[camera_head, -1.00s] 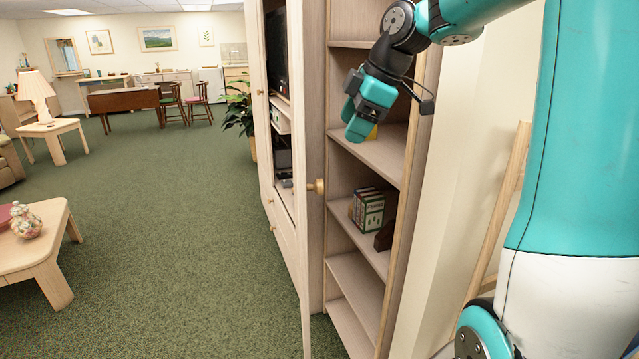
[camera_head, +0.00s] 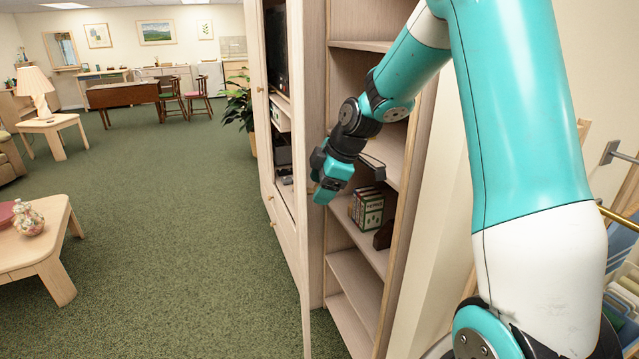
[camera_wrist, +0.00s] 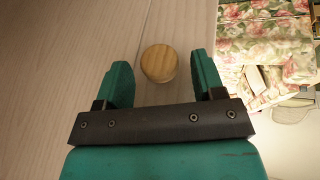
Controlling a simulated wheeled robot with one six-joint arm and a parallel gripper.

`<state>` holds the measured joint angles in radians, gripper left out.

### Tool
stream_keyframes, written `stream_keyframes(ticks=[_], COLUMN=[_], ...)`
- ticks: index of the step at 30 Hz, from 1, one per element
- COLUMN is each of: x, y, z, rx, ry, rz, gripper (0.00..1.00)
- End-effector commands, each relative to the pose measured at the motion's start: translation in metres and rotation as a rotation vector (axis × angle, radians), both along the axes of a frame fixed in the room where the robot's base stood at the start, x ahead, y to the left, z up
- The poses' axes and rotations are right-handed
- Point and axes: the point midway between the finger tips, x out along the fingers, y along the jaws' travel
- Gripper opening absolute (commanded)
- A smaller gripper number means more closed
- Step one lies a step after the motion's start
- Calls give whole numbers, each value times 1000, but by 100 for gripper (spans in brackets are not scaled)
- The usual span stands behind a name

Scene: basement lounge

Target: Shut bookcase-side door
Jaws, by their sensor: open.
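The bookcase-side door (camera_head: 304,265) is a pale wood panel, standing open and seen nearly edge-on between the TV cabinet and the bookcase shelves. Its round wooden knob (camera_wrist: 159,63) shows in the wrist view, between the two teal fingers. My gripper (camera_head: 318,186) is open at the door's shelf-facing side and hides the knob in the head view. In the wrist view, my gripper (camera_wrist: 162,78) has one finger on each side of the knob, with a gap to both. The door's face (camera_wrist: 55,65) fills the left of that view.
The bookcase shelf (camera_head: 358,272) is just right of the door, with several books (camera_head: 367,208) on a shelf above. The TV cabinet (camera_head: 283,232) stands left of the door. Green carpet (camera_head: 170,240) is clear to the left, up to a low table (camera_head: 45,262).

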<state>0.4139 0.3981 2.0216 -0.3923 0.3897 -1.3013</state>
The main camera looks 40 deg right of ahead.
Motion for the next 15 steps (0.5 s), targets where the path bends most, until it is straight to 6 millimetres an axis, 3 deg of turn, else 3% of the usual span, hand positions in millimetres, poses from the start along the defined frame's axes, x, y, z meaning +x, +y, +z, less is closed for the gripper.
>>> stream_keyframes(ticks=[11, 12, 15], x=[3, 3, 3], y=[2, 2, 2], z=[-8, -8, -8], rx=[0, 0, 0], ry=[0, 0, 0], rz=[0, 0, 0], gripper=[63, 60, 37])
